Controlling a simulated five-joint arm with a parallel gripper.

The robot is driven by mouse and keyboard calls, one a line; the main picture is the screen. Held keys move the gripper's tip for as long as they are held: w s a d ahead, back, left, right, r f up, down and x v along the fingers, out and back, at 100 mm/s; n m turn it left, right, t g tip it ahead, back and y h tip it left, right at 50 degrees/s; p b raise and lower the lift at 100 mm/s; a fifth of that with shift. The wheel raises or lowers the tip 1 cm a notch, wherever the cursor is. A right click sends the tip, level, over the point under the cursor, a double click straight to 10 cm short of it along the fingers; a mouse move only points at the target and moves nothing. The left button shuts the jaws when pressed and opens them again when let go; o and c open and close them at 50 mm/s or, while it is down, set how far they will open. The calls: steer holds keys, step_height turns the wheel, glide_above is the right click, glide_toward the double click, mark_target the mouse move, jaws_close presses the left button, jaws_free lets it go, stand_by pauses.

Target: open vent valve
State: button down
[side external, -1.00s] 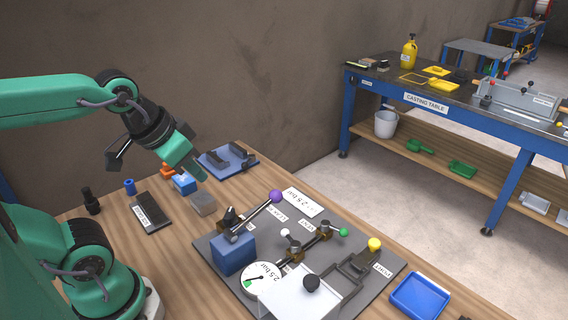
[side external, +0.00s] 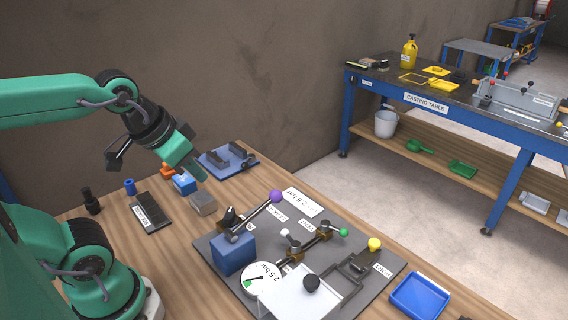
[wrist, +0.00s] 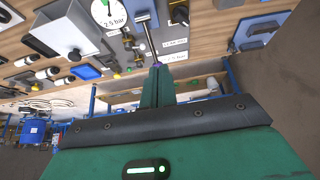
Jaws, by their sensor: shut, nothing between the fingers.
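Two small valves with lever handles stand on the grey plate (side external: 218,262) in the side view. One lever ends in a green knob (side external: 344,232), the other in a white knob (side external: 285,233). Small labels lie behind them, too small to read surely, so I cannot tell for certain which is the vent valve. My gripper (side external: 203,177) is shut and empty, in the air to the left of and above the plate, apart from both valves. In the wrist view my gripper's fingers (wrist: 157,88) point towards the plate.
A long lever with a purple knob (side external: 276,197) rises from a blue block (side external: 233,253) between my gripper and the valves. A gauge (side external: 262,280), a clear-white cover (side external: 300,298) and a yellow-knobbed clamp (side external: 374,244) stand nearby.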

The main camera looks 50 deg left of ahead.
steer(key=c, duration=1.3)
jaws_free()
steer(key=shift+w+r, duration=0.1)
steer(key=shift+w, duration=0.05)
steer(key=shift+o, duration=0.2)
steer(key=shift+w+d+r+m, duration=0.2)
steer(key=shift+w+r+m, duration=0.15)
steer(key=shift+w, duration=0.2)
steer(key=w+d+m+g, duration=0.2)
steer(key=w+d+m, duration=0.15)
steer(key=w, duration=0.45)
steer(key=w+d+m+g, duration=0.25)
steer(key=w+m, duration=0.25)
steer(key=w, duration=0.3)
steer(key=w+d+f+m+g, duration=0.3)
steer(key=w+d+f+m, duration=0.5)
steer(key=w+f, duration=0.3)
step_height(320, 180, down, 3)
steer(key=shift+w+d+r+y, duration=0.1)
steer(key=shift+w+d+y, duration=0.15)
steer(key=shift+d, duration=0.4)
steer(key=shift+s, duration=0.1)
